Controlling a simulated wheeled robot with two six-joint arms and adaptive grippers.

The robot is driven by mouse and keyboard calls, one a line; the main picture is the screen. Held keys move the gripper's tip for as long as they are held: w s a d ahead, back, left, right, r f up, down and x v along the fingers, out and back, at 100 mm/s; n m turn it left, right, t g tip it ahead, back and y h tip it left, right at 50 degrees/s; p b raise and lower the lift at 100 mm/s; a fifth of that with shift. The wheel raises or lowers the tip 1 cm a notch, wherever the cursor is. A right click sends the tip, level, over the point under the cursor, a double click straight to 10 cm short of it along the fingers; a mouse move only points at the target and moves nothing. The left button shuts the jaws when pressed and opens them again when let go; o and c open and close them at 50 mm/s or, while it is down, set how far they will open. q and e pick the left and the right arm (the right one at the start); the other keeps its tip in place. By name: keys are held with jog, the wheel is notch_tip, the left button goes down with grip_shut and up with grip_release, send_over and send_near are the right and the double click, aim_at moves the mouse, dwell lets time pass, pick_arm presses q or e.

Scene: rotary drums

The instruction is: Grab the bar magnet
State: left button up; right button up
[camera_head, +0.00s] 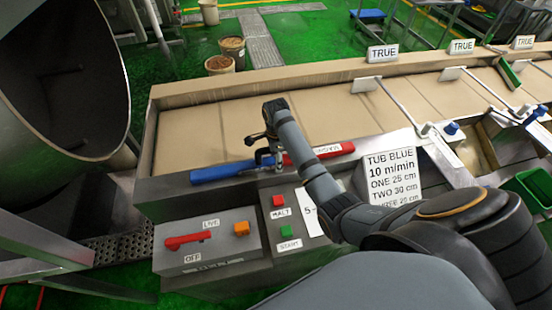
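The bar magnet, blue (222,172) at its left end and red (303,156) at its right, lies along the metal ledge in front of the belt. A white lettered label sits on its red half. My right gripper (263,152), on the arm coming in from the lower right, is over the middle of the bar, where the blue and red halves meet. Its fingers are small and partly overlap the bar, so whether they grip it is unclear. My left gripper is not in view.
A control panel (208,259) with a red lever (188,241) and buttons stands in front of the ledge. A white sign (392,176) is to the right. The tan belt (190,130) behind is clear at left. A large drum (62,75) stands at far left.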

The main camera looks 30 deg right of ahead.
jog(key=shift+s+a+r, duration=0.25)
jog(key=shift+a, duration=0.15)
jog(key=c, duration=0.4)
jog(key=shift+d+f, duration=0.1)
jog(key=shift+d, duration=0.1)
grip_shut()
jog(key=shift+w, duration=0.1)
jog(key=shift+d, duration=0.1)
